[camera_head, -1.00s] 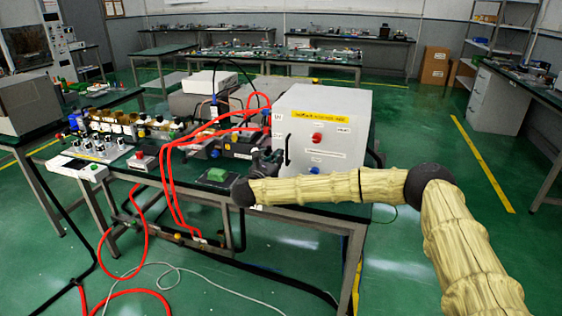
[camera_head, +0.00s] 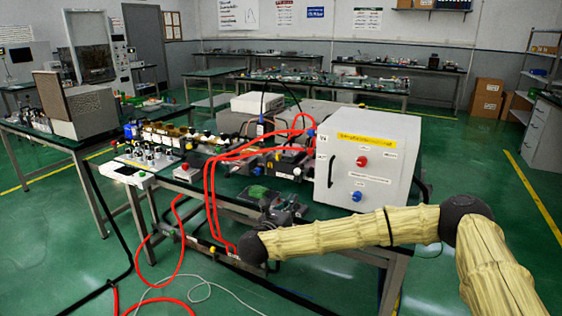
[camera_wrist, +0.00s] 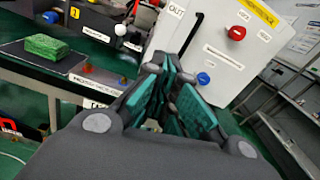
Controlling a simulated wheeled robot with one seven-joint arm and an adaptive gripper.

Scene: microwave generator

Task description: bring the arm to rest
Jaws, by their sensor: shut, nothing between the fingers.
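My arm, in a tan sleeve (camera_head: 345,230), reaches in from the right in the head view, in front of the bench. My gripper (camera_head: 277,203) is dark and hangs by the bench's front edge, below and left of the white cabinet. In the wrist view my gripper (camera_wrist: 172,72) has its fingers together with nothing held. The green pads on its fingers show. The fingers appear in front of the white cabinet's lower part; I cannot tell the exact gap.
A white cabinet (camera_head: 365,165) with red and blue knobs stands on the bench. A green block (camera_wrist: 55,46) lies on the bench, left of my gripper in the wrist view. Red hoses (camera_head: 208,195) hang off the bench front. Green floor (camera_head: 75,240) is open at left.

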